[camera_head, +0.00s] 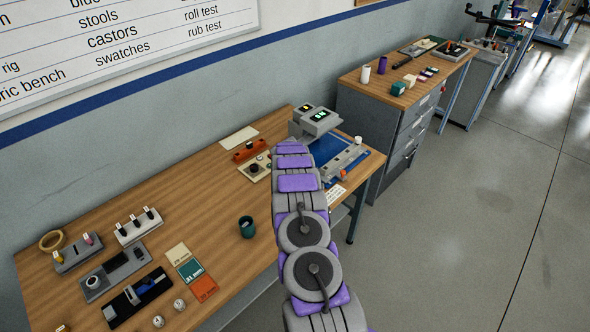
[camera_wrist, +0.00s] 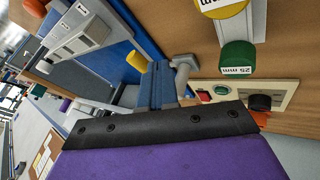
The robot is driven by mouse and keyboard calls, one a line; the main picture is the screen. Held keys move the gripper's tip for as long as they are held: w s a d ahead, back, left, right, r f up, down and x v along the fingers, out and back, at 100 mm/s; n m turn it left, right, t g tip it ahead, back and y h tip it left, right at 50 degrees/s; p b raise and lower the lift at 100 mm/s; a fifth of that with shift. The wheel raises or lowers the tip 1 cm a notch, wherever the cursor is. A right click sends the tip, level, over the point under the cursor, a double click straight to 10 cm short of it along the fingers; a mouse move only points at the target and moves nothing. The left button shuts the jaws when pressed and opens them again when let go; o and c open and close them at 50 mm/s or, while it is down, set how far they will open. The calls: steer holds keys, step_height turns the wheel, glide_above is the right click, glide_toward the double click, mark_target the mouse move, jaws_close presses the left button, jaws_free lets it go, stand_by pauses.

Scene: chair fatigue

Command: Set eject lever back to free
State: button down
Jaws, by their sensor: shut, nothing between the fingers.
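My gripper (camera_wrist: 160,125) shows in the wrist view as a purple jaw with a dark, screwed edge; it is shut and empty. Beyond its edge is a blue-grey block (camera_wrist: 155,88). A grey handle with a rounded end (camera_wrist: 183,66) stands beside that block and may be the eject lever, but I cannot read its setting. In the head view, my arm reaches to a grey bench machine (camera_head: 317,122) with lit green displays and a blue base (camera_head: 328,148). The arm hides part of the machine, and no lever is clear there.
A cream panel (camera_wrist: 268,93) with a black knob and coloured buttons lies near the jaw. A green 25 mm cylinder (camera_wrist: 237,57) and a yellow knob (camera_wrist: 136,61) are close by. Open floor (camera_head: 470,220) lies right.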

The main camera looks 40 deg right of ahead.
steer(key=shift+s+d, duration=0.15)
steer(key=shift+d, duration=0.35)
stand_by(0.4)
steer(key=shift+a, duration=0.1)
